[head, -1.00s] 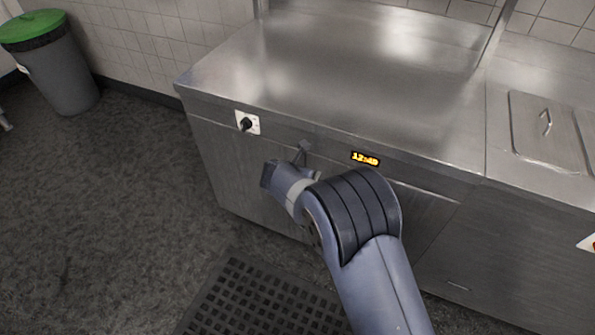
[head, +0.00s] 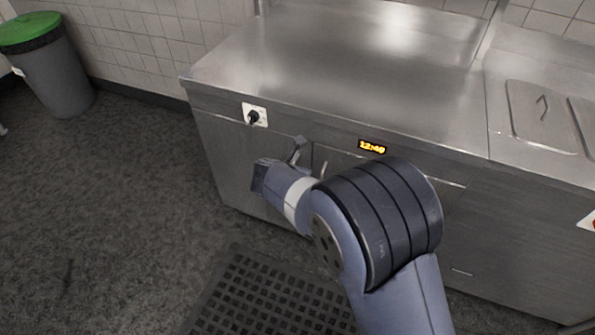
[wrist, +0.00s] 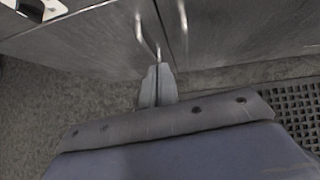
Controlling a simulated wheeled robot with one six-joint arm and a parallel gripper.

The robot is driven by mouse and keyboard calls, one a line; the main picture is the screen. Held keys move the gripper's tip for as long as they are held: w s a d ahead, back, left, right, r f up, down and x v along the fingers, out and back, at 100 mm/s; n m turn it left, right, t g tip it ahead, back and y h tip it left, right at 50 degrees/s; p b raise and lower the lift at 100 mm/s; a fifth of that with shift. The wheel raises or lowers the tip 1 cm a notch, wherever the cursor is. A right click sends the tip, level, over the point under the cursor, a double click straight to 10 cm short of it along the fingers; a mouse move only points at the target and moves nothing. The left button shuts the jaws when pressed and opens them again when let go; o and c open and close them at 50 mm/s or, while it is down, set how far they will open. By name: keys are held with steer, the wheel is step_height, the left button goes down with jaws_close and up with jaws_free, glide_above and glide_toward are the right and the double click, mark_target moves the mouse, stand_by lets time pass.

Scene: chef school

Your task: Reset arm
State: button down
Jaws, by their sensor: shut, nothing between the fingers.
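My gripper (wrist: 158,84) is shut and empty in the wrist view, its fingertips close together in front of the steel cabinet doors. In the head view my gripper (head: 299,150) shows small and partly hidden beyond my wrist, near the cabinet front below the counter edge. A vertical door handle (wrist: 146,34) rises just beyond the fingertips in the wrist view. I cannot tell from these frames whether the fingers touch it.
The steel counter (head: 330,55) has a black knob (head: 253,116) and an orange clock display (head: 372,146) on its front. A lidded well (head: 540,115) is at right. A rubber mat (head: 265,300) lies on the floor. A green-lidded bin (head: 55,75) stands at left, with open floor before it.

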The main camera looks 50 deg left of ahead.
steer(key=shift+v, duration=1)
